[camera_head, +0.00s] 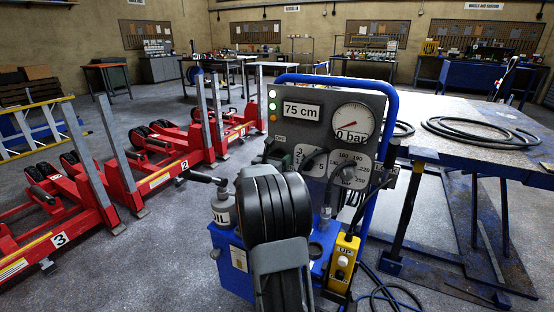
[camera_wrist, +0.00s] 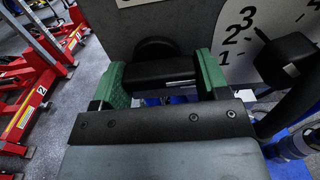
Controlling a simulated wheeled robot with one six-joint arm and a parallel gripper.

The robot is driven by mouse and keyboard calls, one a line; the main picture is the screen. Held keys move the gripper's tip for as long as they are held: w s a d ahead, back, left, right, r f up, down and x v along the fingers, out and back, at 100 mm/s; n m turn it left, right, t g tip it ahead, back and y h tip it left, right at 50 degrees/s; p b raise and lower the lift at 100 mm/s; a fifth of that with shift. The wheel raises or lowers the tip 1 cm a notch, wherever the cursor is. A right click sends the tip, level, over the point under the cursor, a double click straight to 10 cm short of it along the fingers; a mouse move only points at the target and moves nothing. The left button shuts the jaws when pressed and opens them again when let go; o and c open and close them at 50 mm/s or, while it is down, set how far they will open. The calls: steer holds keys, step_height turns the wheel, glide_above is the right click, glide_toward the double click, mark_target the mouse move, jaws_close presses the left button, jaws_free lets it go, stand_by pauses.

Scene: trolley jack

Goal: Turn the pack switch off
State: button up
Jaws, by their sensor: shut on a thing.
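The grey control panel (camera_head: 340,100) stands on the blue pack in the middle of the head view. An OFF label (camera_head: 279,137) shows at its left side. In the wrist view the pack switch (camera_wrist: 158,72) is a black block in front of a round black base. My gripper (camera_wrist: 162,76) has its two green-padded fingers at the block's left and right ends, shut on it. The block lies nearly level in the wrist view; I cannot tell which setting it is at.
The panel has a 75 cm display (camera_head: 302,110), a gauge (camera_head: 352,122) reading 0 bar, and numbered dials close to the right of my gripper. A yellow UP pendant (camera_head: 344,262) hangs at right. Red jacks (camera_head: 150,175) stand left; a table (camera_head: 470,125) is right.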

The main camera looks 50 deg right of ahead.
steer(key=n+p, duration=0.3)
steer(key=shift+s+r+p, duration=0.1)
steer(key=shift+r+p, duration=0.2)
steer(key=n+p, duration=0.5)
steer(key=n, duration=0.1)
steer(key=shift+r+p, duration=0.1)
steer(key=shift+p, duration=0.25)
steer(key=n+p, duration=0.8)
steer(key=shift+n+p, duration=0.35)
steer(key=shift+n, duration=0.05)
steer(key=o, duration=0.9)
steer(key=shift+o, duration=0.2)
steer(key=v, duration=1.2)
